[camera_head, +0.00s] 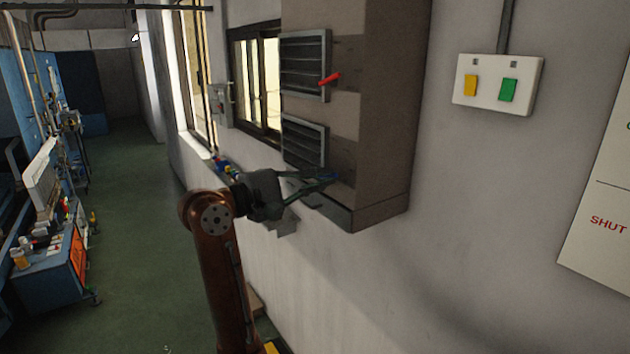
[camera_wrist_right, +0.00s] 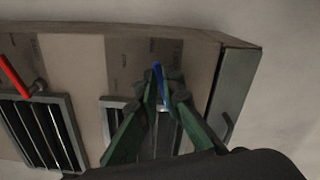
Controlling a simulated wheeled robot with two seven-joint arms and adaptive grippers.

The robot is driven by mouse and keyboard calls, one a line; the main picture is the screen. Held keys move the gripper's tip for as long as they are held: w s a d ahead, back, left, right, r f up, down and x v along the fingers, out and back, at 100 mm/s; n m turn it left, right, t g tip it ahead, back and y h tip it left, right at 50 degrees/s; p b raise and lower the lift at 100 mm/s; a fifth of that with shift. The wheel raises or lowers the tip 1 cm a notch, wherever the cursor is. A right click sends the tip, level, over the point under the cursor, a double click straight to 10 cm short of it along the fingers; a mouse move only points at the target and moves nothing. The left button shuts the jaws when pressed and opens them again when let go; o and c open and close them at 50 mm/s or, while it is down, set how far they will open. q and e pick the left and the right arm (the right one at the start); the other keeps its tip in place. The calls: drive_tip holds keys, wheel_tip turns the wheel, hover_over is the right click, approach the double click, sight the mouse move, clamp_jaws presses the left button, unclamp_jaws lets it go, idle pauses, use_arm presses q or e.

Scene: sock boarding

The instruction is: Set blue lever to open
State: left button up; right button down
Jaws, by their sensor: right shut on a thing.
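The blue lever (camera_wrist_right: 157,71) shows in the right wrist view between the tips of my right gripper (camera_wrist_right: 166,92). The gripper's green fingers are closed on it, and only its blue upper part is clear of them. In the head view my right gripper (camera_head: 326,178) reaches from the left to the lower part of the brown wall box, beside the lower louvred vent (camera_head: 303,143). The lever is mostly hidden there by the fingers. My left gripper is not in view.
A red lever (camera_head: 330,79) stands beside the upper louvred vent (camera_head: 303,65). A white switch plate (camera_head: 497,84) with yellow and green switches and a sign reading SHUT (camera_head: 603,215) are on the wall at right. A cluttered blue bench (camera_head: 50,265) stands left; the green floor between is open.

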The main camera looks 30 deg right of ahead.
drive_tip(key=shift+s+d+r, duration=0.1)
drive_tip(key=shift+d+r, duration=0.05)
drive_tip(key=shift+d, duration=0.05)
drive_tip(key=c, duration=2.5)
unclamp_jaws()
drive_tip(key=o, duration=0.3)
drive_tip(key=shift+d, duration=0.3)
drive_tip(key=shift+o, duration=0.6)
drive_tip(key=shift+a, duration=0.4)
drive_tip(key=s+a, duration=0.1)
drive_tip(key=a, duration=1.1)
drive_tip(key=shift+s, duration=0.25)
drive_tip(key=shift+w, duration=0.1)
